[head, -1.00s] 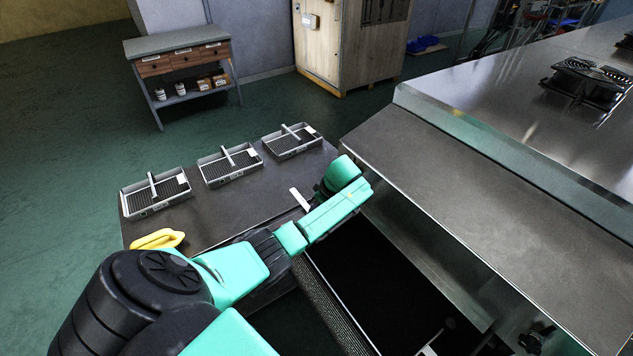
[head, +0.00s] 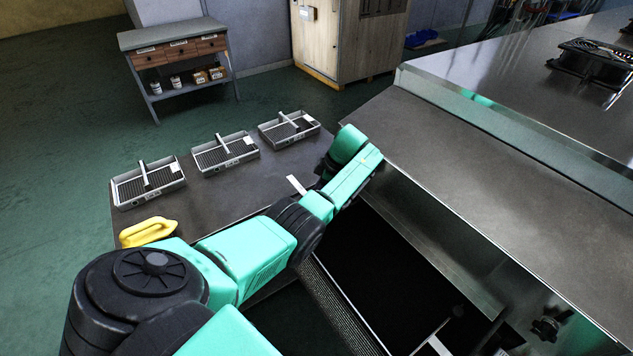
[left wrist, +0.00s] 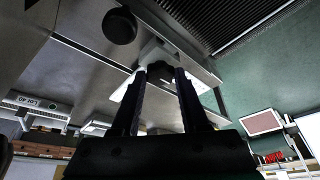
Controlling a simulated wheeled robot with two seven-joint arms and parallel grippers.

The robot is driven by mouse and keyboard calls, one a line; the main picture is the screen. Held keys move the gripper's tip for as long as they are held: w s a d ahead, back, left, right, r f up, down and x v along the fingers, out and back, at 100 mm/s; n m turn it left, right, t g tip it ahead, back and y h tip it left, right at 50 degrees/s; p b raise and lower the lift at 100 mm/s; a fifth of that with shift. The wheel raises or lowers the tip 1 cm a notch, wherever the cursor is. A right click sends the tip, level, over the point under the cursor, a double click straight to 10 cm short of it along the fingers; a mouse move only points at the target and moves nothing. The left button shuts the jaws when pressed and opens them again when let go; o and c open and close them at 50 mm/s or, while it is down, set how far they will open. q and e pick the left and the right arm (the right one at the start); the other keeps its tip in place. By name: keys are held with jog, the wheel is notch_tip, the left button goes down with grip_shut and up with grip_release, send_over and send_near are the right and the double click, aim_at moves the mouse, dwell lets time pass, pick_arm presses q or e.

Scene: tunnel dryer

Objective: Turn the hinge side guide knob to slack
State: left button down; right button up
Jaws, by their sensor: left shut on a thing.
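My left gripper (left wrist: 161,78) is shut on a dark knob (left wrist: 160,68) in the left wrist view. The knob sits between the two fingertips, in front of a pale bracket or plate (left wrist: 205,66). A second round black knob (left wrist: 120,26) is on the metal surface beside it, apart from the fingers. The frames do not show a label telling which is the hinge side guide knob. In the head view my left arm reaches to the edge of the machine, and its fingers and the held knob are hidden. My right gripper is not in view.
A steel machine top (head: 500,160) fills the right. A dark knob (head: 547,326) shows lower right. A dark open bay (head: 385,285) lies below my arm.

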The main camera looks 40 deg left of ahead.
pick_arm(q)
jog(key=shift+c, duration=2.1)
grip_release()
notch_tip(320, 180, up, 20)
jog(key=p, duration=0.4)
